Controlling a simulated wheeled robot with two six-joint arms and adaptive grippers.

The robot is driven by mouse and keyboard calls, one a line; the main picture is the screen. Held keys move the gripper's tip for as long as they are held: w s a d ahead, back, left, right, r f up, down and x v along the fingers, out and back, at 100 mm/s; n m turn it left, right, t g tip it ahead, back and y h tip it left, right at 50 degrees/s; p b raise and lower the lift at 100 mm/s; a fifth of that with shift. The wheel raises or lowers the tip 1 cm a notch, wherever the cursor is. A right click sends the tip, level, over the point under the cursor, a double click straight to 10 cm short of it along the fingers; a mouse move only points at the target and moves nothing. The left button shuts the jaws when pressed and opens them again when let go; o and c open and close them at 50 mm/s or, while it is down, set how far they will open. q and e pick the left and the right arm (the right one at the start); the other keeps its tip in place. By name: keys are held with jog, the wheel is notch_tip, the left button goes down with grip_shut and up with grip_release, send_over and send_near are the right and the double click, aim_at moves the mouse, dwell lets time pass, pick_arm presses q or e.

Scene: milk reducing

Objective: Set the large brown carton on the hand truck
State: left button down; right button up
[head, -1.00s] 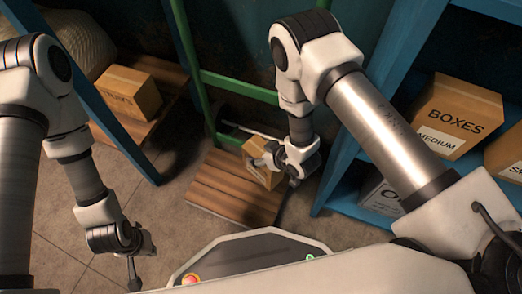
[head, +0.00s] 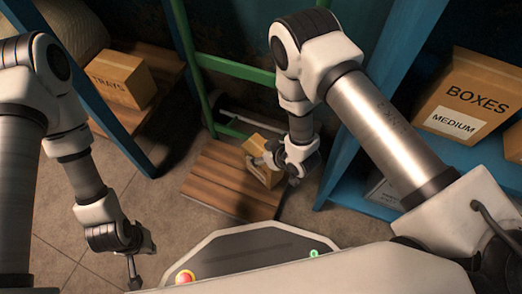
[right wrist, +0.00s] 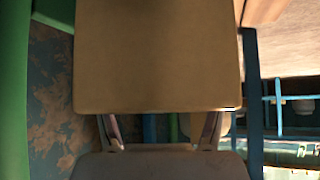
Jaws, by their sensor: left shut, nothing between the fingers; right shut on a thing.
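The hand truck has a green frame (head: 238,69) and a slatted wooden platform (head: 215,187) in the head view. My right gripper (head: 268,158) is shut on a brown carton (head: 263,175) over the right part of the platform. I cannot tell whether the carton touches the platform, and the gripper partly hides it. In the right wrist view the carton (right wrist: 158,55) fills the upper middle, between the fingers. My left gripper (head: 134,272) is shut and empty at the lower left, away from the hand truck.
A blue shelf (head: 345,172) at the right holds a carton marked BOXES MEDIUM (head: 466,95) and other cartons. A carton marked TRAYS (head: 117,78) sits on wooden boards at the left beside a blue post (head: 120,130). Floor (head: 150,205) is clear left of the platform.

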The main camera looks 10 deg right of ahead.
jog(key=shift+f, duration=0.45)
jog(key=o, duration=1.8)
jog(key=shift+o, duration=0.2)
